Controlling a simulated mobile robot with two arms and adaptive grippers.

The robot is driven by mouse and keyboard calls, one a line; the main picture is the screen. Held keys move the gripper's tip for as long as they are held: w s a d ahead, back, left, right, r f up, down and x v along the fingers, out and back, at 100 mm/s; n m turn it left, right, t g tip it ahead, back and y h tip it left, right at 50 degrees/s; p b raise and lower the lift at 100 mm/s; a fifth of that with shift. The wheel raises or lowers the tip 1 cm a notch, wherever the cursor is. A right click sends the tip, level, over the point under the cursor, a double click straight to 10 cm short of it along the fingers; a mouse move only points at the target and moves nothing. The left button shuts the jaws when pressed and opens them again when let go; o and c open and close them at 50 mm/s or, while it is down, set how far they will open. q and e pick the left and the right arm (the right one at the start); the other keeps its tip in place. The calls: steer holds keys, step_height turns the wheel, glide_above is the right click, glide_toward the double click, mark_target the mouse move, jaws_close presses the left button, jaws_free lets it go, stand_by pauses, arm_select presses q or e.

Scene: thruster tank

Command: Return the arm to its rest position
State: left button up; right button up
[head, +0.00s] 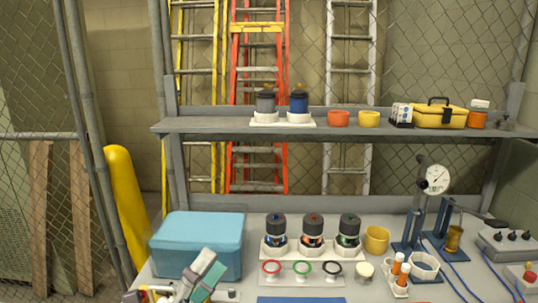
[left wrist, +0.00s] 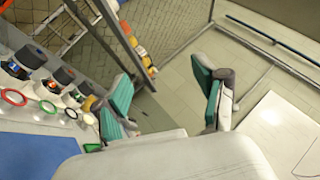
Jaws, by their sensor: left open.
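My left gripper (head: 204,275) shows at the bottom left of the head view, just in front of the blue bin, with only its teal-padded end in the picture. In the left wrist view its two teal fingers (left wrist: 165,95) stand wide apart with nothing between them. Behind the fingers that view shows open floor and the fence. My right gripper is in neither view.
The workbench (head: 375,290) holds a blue bin (head: 197,243), three thruster-like units (head: 312,232) on a white stand, coloured rings, a yellow cup (head: 377,240) and a dial gauge (head: 436,180). A shelf (head: 345,125) runs behind. A yellow post (head: 127,208) stands left.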

arm_select(q)
steer(key=w+a+f+n+t+y, duration=0.1)
steer(key=a+f+n+y, duration=0.75)
steer(key=n+y, duration=0.55)
steer(key=s+a+f+n+g+y, duration=0.1)
steer(key=s+a+f+n+g, duration=0.15)
steer(key=f+n, duration=0.2)
steer(key=s+a+f+n+g+y, duration=0.1)
steer(key=s+a+f+n+g, duration=0.15)
steer(key=f, duration=0.35)
steer(key=s+d+f+n+g+h, duration=0.1)
steer(key=s+f+n+g, duration=0.2)
steer(key=s+f+g, duration=0.5)
steer(key=s+d+f+n+g+h, duration=0.1)
steer(key=s+d+f+n+g, duration=0.3)
steer(key=s, duration=0.6)
step_height(320, 180, down, 28)
steer(key=s+a+m, duration=0.1)
steer(key=a, duration=0.1)
steer(key=s+a+f+g, duration=0.1)
steer(key=s+a+f, duration=0.2)
steer(key=s+f, duration=1.2)
steer(key=shift+s+f+m+g+y, duration=0.3)
steer(key=shift+s, duration=0.45)
